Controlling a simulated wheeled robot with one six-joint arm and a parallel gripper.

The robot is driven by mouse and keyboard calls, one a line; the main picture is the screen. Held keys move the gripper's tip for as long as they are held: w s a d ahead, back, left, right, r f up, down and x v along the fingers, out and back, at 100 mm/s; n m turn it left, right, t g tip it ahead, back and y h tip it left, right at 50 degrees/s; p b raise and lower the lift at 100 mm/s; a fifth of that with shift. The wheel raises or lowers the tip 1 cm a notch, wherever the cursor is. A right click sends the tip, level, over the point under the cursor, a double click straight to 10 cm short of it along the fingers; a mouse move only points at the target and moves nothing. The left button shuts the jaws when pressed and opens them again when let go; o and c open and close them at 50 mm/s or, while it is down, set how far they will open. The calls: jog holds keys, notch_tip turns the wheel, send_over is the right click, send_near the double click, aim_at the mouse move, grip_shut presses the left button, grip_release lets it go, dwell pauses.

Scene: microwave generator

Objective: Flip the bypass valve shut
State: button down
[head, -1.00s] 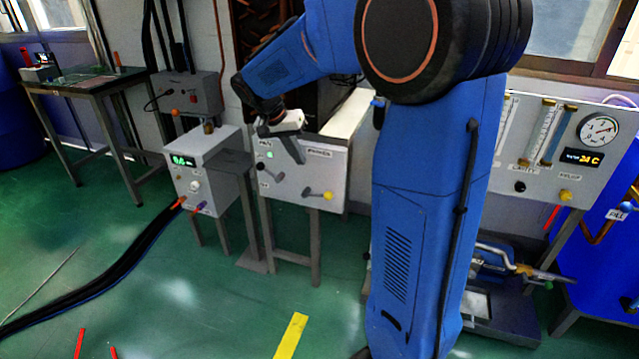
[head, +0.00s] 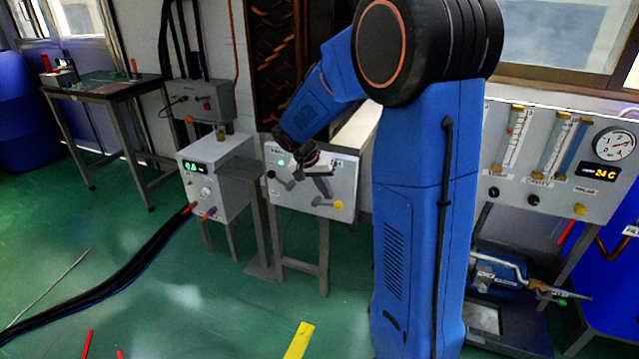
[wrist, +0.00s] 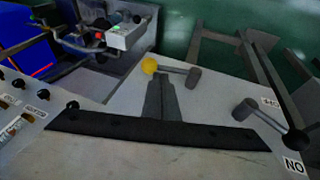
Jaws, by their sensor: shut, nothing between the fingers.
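A grey box panel (head: 345,175) carries two levers. The right lever has a yellow ball (head: 338,205) and lies about level, ball to the right of its grey pivot. It also shows in the wrist view (wrist: 149,65). The left lever has a black ball (head: 271,174) and slants; it also shows in the wrist view (wrist: 295,143), near an "ON" label. I cannot read which lever is the bypass valve. My gripper (head: 327,194) is shut and empty in front of the panel. In the wrist view its fingertips (wrist: 156,82) are close to the yellow ball; contact is unclear.
A grey unit with a green display (head: 205,180) stands left of the panel, its cables running over the floor. A flowmeter panel with a gauge (head: 613,142) stands at the right, beyond my arm. The floor in front is mostly open.

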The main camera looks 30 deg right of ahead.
jog(key=shift+s+d+f, duration=0.3)
jog(key=shift+d+f, duration=0.05)
jog(key=shift+f, duration=0.15)
jog(key=shift+s+d+f+t+y, duration=0.4)
jog(key=shift+s+f+t, duration=0.1)
jog(key=shift+f, duration=0.2)
